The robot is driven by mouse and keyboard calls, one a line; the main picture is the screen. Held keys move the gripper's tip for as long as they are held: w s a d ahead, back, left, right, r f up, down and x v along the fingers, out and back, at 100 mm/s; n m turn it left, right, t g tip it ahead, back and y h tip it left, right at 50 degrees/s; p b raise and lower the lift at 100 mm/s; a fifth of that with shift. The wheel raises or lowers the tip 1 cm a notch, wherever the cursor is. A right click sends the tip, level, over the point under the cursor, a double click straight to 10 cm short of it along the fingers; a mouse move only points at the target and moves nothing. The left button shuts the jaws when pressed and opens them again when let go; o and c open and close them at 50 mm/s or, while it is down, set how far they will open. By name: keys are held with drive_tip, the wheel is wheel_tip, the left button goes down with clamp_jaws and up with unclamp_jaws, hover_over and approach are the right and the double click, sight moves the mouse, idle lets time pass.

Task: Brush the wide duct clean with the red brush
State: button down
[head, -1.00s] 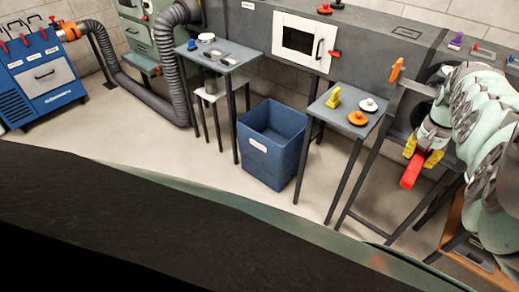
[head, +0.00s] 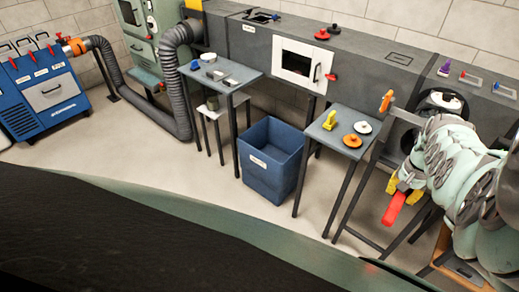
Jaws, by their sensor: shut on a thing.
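My gripper (head: 408,188), with yellow fingertips, is at the right, shut on a red bar-shaped piece of the red brush (head: 394,208). The red piece points down and left; no bristles can be made out. The gripper is in front of the grey duct (head: 255,45), which runs along the back wall. I cannot tell whether this is the wide duct. The brush is outside the opening.
A small table (head: 343,118) with a yellow piece, a white disc and an orange disc stands left of my gripper. A blue bin (head: 270,160) stands on the floor. A white-ringed opening (head: 440,103) is on the duct. An orange lever (head: 386,101) juts out near my arm.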

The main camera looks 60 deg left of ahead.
sight(394, 207)
drive_tip(key=shift+s+d+r+p, duration=0.1)
drive_tip(key=shift+s+d+p, duration=0.2)
drive_tip(key=shift+s+p, duration=0.9)
drive_tip(key=shift+s+d+r+p, duration=0.1)
drive_tip(key=shift+s+d+p, duration=0.15)
drive_tip(key=shift+s+p, duration=1)
drive_tip(key=shift+s+d+r+p, duration=0.1)
drive_tip(key=shift+s+d+p, duration=0.2)
drive_tip(key=shift+s+p, duration=0.9)
drive_tip(key=shift+s+d+f+p, duration=0.1)
drive_tip(key=shift+s+d+p, duration=0.15)
drive_tip(key=shift+s+p, duration=0.5)
drive_tip(key=shift+s+d+f+p, duration=0.1)
drive_tip(key=shift+s+d+p, duration=0.2)
drive_tip(key=shift+s+p, duration=0.45)
drive_tip(key=shift+s+d+f+p, duration=0.1)
drive_tip(key=shift+s+d+p, duration=0.15)
drive_tip(key=shift+s+p, duration=0.5)
drive_tip(key=shift+s, duration=0.1)
